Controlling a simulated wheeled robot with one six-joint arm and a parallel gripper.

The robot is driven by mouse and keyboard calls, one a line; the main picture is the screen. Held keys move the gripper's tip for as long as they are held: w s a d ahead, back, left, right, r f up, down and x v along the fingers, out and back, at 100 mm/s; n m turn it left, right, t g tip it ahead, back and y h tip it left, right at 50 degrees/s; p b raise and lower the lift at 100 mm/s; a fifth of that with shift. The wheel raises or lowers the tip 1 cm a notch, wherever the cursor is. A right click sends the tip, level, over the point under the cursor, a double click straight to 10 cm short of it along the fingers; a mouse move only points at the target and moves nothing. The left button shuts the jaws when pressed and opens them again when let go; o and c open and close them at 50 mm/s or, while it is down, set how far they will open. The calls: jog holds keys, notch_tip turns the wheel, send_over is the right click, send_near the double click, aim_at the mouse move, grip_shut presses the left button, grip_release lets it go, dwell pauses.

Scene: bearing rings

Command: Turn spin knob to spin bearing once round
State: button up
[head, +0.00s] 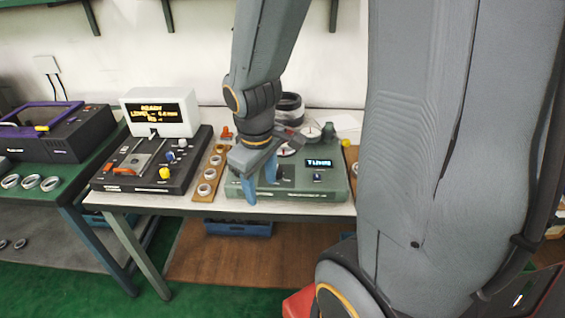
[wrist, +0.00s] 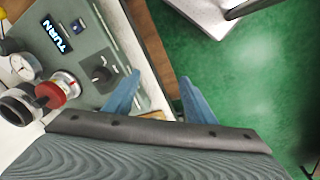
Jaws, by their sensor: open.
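The green bearing machine (head: 300,190) stands on the table with a lit display (head: 319,163). In the wrist view the display (wrist: 57,35) reads TURN. My gripper (head: 261,188) is open and empty, with blue fingers pointing down at the machine's front left. In the wrist view my gripper (wrist: 160,78) is to the right of the knob, apart from it. My gripper hides the knob in the head view.
A wooden strip with several rings (head: 205,188) lies left of the machine. Further left is a black tester (head: 130,178) with a white display box (head: 160,112). A dial gauge (wrist: 25,66) stands on the machine. Open floor (wrist: 240,80) lies beyond the table edge.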

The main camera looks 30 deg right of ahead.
jog(key=w+d+n+t+h+p, duration=0.15)
jog(key=w+d+n, duration=0.45)
jog(key=n, duration=1.6)
send_over(277, 172)
jog(key=s+a, duration=0.1)
notch_tip(277, 172, down, 2)
jog(key=shift+t+h, duration=0.25)
jog(key=shift+b+x, duration=2.15)
jog(key=shift+x, duration=1.35)
jog(key=shift+s+a, duration=0.15)
jog(key=shift+a, duration=0.05)
jog(key=c, duration=1)
jog(key=shift+c, duration=0.2)
